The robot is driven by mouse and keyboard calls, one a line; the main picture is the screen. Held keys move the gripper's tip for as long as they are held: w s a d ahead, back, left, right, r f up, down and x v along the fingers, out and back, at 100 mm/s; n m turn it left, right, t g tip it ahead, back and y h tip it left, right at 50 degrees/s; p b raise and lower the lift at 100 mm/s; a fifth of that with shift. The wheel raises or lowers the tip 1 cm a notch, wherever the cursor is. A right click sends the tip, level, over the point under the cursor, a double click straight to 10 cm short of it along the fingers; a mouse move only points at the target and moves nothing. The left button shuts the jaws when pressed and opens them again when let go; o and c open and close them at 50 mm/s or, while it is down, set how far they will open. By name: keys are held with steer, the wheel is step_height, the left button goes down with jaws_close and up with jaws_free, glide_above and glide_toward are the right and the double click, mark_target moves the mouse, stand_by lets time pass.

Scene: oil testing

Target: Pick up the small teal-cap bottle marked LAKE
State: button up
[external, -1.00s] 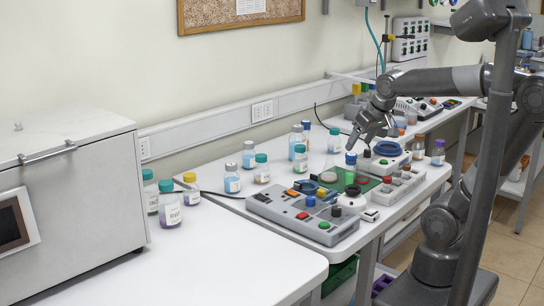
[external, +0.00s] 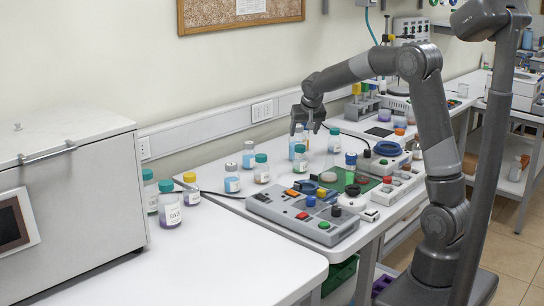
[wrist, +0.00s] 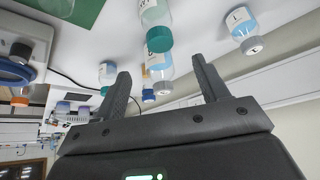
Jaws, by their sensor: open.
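Several small teal-cap bottles stand on the white bench. I cannot read LAKE on any label. In the wrist view my gripper (wrist: 160,66) has its fingers spread with nothing held. A teal-cap bottle (wrist: 156,14) lies past the fingertips. A blue-liquid bottle (wrist: 157,62) shows between the fingers, partly behind that teal cap. A smaller teal-cap bottle (wrist: 106,72) is near the left finger.
A grey control panel (external: 290,215) and a green plate (external: 365,185) lie in front. Larger teal-cap bottles (external: 170,213) stand by the white box (external: 75,225).

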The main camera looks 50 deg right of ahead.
mark_target(301, 146)
steer(key=x, duration=1.1)
steer(key=shift+s+a+f, duration=0.1)
steer(key=shift+a+f, duration=0.1)
steer(key=shift+f, duration=0.05)
steer(key=c, duration=1.3)
